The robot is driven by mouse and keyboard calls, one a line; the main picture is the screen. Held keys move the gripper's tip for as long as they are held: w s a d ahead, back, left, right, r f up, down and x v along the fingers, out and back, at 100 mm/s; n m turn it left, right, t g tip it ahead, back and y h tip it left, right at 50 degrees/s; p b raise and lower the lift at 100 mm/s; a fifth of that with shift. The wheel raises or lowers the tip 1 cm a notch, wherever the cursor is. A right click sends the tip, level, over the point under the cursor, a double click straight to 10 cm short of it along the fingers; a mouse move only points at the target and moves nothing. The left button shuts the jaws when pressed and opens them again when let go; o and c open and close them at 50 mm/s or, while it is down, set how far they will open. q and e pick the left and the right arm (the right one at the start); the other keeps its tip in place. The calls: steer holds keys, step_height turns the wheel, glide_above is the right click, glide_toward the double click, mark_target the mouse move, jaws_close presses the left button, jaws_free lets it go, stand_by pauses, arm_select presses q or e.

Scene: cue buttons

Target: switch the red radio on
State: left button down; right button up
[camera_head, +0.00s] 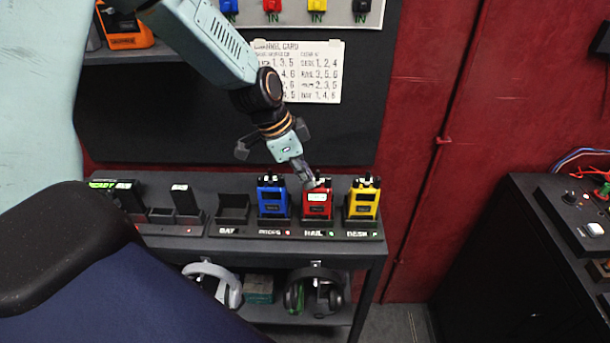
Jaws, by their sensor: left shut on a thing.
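The red radio (318,203) stands upright in a dark holder on the shelf, between a blue radio (272,198) and a yellow radio (363,202). Its small screen looks pale and bright, while the screens of the blue and yellow radios look dark. My left gripper (307,177) reaches down from the upper left and is shut at the top of the red radio, by its knobs. The fingertips hide part of that top, so the exact part gripped is hard to see. My right gripper is not in view.
An empty holder slot (233,209) is left of the blue radio, and dark battery packs (184,200) stand further left. A channel card (318,72) hangs on the board behind. Headphones (315,290) hang below the shelf. A dark console (570,225) stands at the right.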

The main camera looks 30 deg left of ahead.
arm_select(q)
steer(key=b, duration=0.1)
steer(key=m+b, duration=0.1)
steer(key=shift+f+m+b, duration=0.25)
steer(key=shift+m+b, duration=0.05)
steer(key=shift+b, duration=0.05)
steer(key=shift+r+m+g+b, duration=0.15)
steer(key=shift+m+g+b, duration=0.25)
steer(key=shift+m+b, duration=0.1)
steer(key=shift+h, duration=0.3)
steer(key=c, duration=1.3)
jaws_free()
steer(key=shift+a, duration=0.1)
steer(key=shift+c, duration=0.2)
steer(key=shift+r, duration=0.15)
steer(key=v, duration=1.1)
steer(key=shift+r, duration=0.35)
